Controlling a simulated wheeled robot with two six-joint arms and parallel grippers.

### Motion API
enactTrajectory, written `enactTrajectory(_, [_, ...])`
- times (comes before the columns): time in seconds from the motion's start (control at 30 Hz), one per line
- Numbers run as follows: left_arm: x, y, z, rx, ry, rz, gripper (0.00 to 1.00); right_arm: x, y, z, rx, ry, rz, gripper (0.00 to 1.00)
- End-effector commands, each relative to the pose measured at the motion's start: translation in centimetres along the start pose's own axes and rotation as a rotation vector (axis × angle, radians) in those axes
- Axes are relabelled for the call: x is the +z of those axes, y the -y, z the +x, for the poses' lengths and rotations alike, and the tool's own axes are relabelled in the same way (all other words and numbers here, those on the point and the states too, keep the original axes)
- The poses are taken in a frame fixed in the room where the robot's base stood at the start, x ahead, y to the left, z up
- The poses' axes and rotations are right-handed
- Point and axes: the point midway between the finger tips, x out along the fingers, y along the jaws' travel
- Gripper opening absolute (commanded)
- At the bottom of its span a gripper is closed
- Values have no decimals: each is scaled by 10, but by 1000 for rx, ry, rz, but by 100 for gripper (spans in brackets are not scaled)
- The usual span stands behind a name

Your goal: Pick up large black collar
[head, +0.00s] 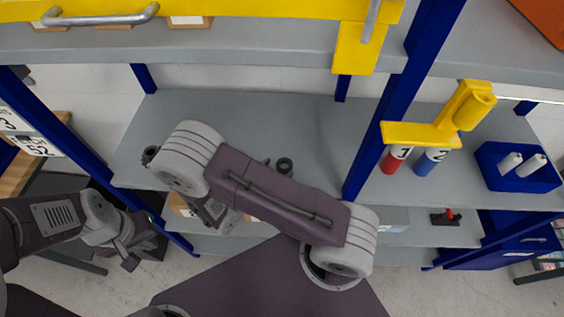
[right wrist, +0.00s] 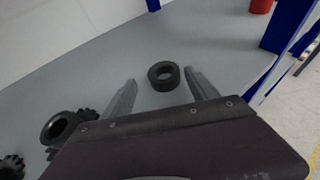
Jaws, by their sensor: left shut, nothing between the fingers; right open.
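A thick black collar (right wrist: 158,84) lies flat on the grey shelf, its hole facing up. It also shows in the head view (head: 285,172) just beyond my right arm. In the right wrist view my right gripper (right wrist: 161,77) is open, one finger on each side of the collar, with visible gaps; I cannot tell its height above the shelf. In the head view my right arm hides most of this gripper. My left gripper (head: 130,263) is shut and empty, low at the left, away from the collar.
Black toothed gears and another black ring (right wrist: 59,128) lie left of the collar. Blue posts (head: 385,120) frame the shelf (head: 240,115). At right are a yellow holder (head: 425,134), red and blue cylinders and a blue bin (head: 520,180). Shelf behind the collar is clear.

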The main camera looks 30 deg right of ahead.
Motion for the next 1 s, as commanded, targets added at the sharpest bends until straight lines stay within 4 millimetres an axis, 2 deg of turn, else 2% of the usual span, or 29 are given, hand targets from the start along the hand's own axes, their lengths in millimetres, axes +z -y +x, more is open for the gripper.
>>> enactTrajectory(0.03, [-1,0,-11,0,-1,0,0,6,2,8,-8,1,-2,68])
enactTrajectory(0.13, [-2,0,-13,0,-1,0,0,3,1,22,-5,1,0,68])
enactTrajectory(0.37, [-1,0,-12,0,0,0,0,1,0,27,0,0,1,68])
enactTrajectory(0.4, [-1,0,-12,0,0,0,0,1,0,27,0,0,1,65])
enactTrajectory(0.63, [-1,0,-12,0,0,0,0,1,0,26,0,0,1,2])
enactTrajectory(0.87, [-1,0,-12,0,0,0,0,2,0,26,0,0,1,2])
enactTrajectory(1.0, [-2,0,-20,0,0,0,0,9,-2,22,-1,0,2,2])
